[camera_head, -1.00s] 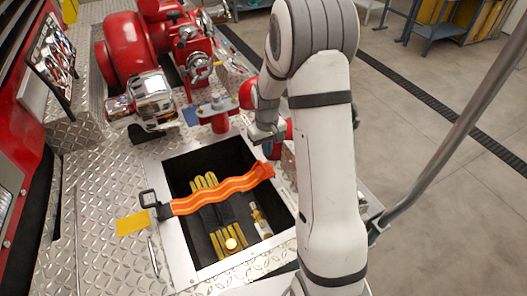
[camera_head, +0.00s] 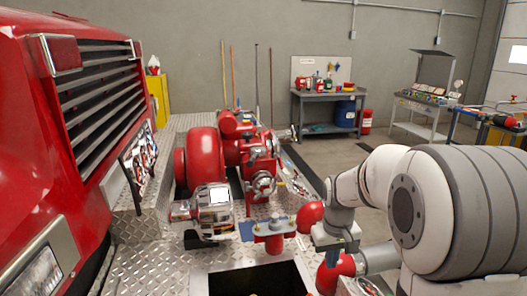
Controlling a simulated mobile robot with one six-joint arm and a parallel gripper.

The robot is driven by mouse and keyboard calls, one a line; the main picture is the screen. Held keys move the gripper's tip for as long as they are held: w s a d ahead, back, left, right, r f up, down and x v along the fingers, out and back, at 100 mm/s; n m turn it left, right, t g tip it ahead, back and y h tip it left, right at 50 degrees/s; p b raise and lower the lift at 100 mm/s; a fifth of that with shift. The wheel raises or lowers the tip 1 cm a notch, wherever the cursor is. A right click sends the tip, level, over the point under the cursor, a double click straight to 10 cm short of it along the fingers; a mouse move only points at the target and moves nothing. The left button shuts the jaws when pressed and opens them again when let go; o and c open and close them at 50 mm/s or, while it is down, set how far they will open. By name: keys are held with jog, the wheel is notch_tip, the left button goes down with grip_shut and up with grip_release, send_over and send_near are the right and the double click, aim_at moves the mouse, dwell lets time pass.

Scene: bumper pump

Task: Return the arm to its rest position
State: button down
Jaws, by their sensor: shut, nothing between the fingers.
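My arm (camera_head: 455,210), white with grey joints, fills the right side of the head view. It reaches left to the red pump piping. My gripper (camera_head: 332,243), small and dark grey, points down at the red pipe elbow (camera_head: 311,214), right of the red valve fitting (camera_head: 274,232). It is shut with nothing held. I cannot tell whether it touches the red pipe below it. The red pump (camera_head: 205,160) stands on the diamond-plate deck, with a chrome fitting (camera_head: 212,208) in front.
A dark open compartment (camera_head: 262,280) shows at the bottom edge. The red truck front (camera_head: 60,130) stands at left. A workbench (camera_head: 325,97), blue drum (camera_head: 345,114) and another bench (camera_head: 418,128) stand at the back. Grey floor lies open between the pump and benches.

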jog(key=s+a+r+m+t, duration=0.1)
jog(key=s+r, duration=0.1)
jog(key=s, duration=0.8)
jog(key=s+a+r+t, duration=0.1)
jog(key=s+a+r, duration=0.1)
jog(key=s, duration=0.8)
jog(key=shift+a+r+m, duration=0.2)
jog(key=shift+r+m, duration=0.2)
jog(key=shift+r, duration=0.1)
